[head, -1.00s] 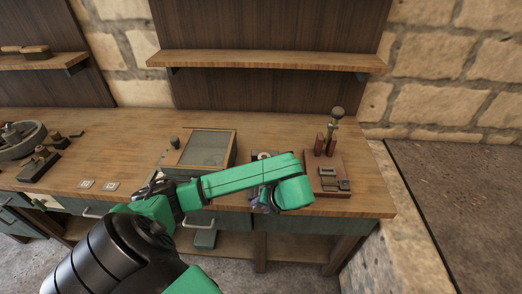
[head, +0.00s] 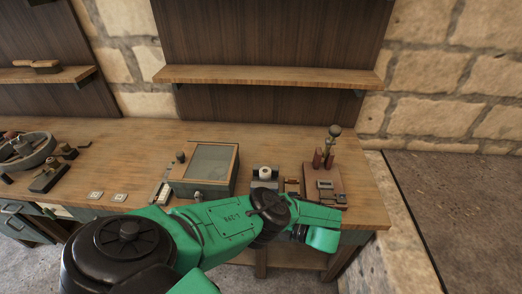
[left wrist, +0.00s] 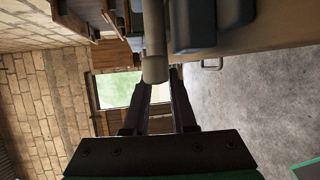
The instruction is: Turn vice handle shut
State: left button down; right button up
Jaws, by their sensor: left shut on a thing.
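The grey vice (head: 265,173) sits near the bench's front edge in the head view, partly hidden by my left arm, with a round pale piece on top. In the left wrist view, the grey vice handle (left wrist: 154,40) is a rod with a thicker rounded end. My left gripper (left wrist: 160,80) is shut on the handle near this end, one finger on each side. Dark blocks, likely part of the vice, (left wrist: 192,25) stand beside the handle. In the head view my left gripper is mostly hidden behind its own arm. My right gripper is not in view.
A glass-topped box (head: 207,165) stands left of the vice. A reddish stand with a lever (head: 325,180) is on the right. Small tools and a round tray (head: 30,152) lie at the far left. A wooden shelf (head: 270,75) hangs above the bench.

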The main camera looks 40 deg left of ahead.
pick_arm(q)
jog(key=shift+s+d+f+m+g+y+b, duration=0.3)
jog(key=shift+m+g+y+b, duration=0.1)
jog(key=shift+y+b, duration=0.4)
jog(key=shift+r, duration=0.1)
jog(key=c, duration=0.8)
grip_release()
jog(key=shift+o, duration=0.4)
jog(key=shift+s+d+r, duration=0.1)
jog(key=shift+r, duration=0.1)
